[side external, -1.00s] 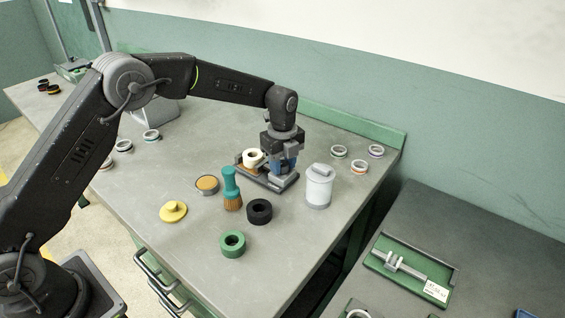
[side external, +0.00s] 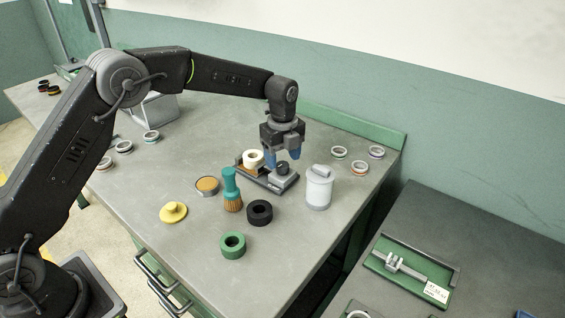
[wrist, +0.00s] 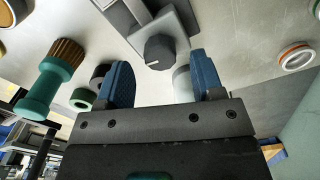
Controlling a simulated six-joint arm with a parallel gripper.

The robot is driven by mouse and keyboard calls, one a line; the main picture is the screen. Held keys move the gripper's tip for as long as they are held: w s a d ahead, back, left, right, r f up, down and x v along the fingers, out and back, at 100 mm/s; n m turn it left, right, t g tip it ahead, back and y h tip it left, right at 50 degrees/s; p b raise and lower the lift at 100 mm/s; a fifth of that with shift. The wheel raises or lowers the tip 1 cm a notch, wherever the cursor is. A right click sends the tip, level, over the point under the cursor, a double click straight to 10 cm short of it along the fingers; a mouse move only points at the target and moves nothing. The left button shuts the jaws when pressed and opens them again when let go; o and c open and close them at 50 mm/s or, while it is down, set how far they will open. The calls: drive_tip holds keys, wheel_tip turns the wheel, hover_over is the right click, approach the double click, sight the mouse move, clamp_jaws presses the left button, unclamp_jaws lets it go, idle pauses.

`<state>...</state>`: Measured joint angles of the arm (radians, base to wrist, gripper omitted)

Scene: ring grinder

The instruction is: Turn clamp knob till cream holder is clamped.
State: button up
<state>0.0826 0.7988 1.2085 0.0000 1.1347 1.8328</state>
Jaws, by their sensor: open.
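The cream holder (side external: 253,158) sits at the left end of a dark grey clamp fixture (side external: 261,178) on the bench; I cannot tell how tightly it is held. The dark clamp knob (side external: 283,168) is on the fixture's right end. It also shows in the wrist view (wrist: 160,52), with a pale mark on its top. My gripper (side external: 283,156) is open and empty, with blue fingers, just above the knob. In the wrist view the fingers (wrist: 159,66) are spread either side of the knob's line. The cream holder is not clearly visible there.
A white lidded canister (side external: 319,186) stands close right of the fixture. A teal brush (side external: 231,187), black ring (side external: 260,212), green ring (side external: 233,245), yellow knobbed disc (side external: 173,212) and round tin (side external: 207,186) stand in front and left. Several small rings lie farther out.

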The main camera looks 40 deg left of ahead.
sight(281, 165)
wheel_tip(281, 165, up, 11)
drive_tip(key=shift+r, duration=0.2)
idle(0.3)
drive_tip(key=s+a+r+n+t, duration=0.2)
drive_tip(key=s+r+n, duration=0.35)
drive_tip(key=s, duration=0.35)
drive_tip(key=s+a+r+n+t, duration=0.1)
drive_tip(key=s+r+n, duration=0.4)
drive_tip(key=s, duration=0.4)
drive_tip(key=s+f+n+t, duration=0.1)
drive_tip(key=s+f+n, duration=0.2)
drive_tip(key=s+n, duration=0.2)
drive_tip(key=s+a+f+n+t, duration=0.1)
drive_tip(key=s+f+n, duration=0.2)
drive_tip(key=s+n, duration=0.3)
drive_tip(key=s, duration=0.5)
drive_tip(key=shift+a+f+t, duration=0.25)
drive_tip(key=shift+f+t, duration=0.05)
drive_tip(key=shift+f, duration=0.05)
drive_tip(key=shift+n, duration=0.25)
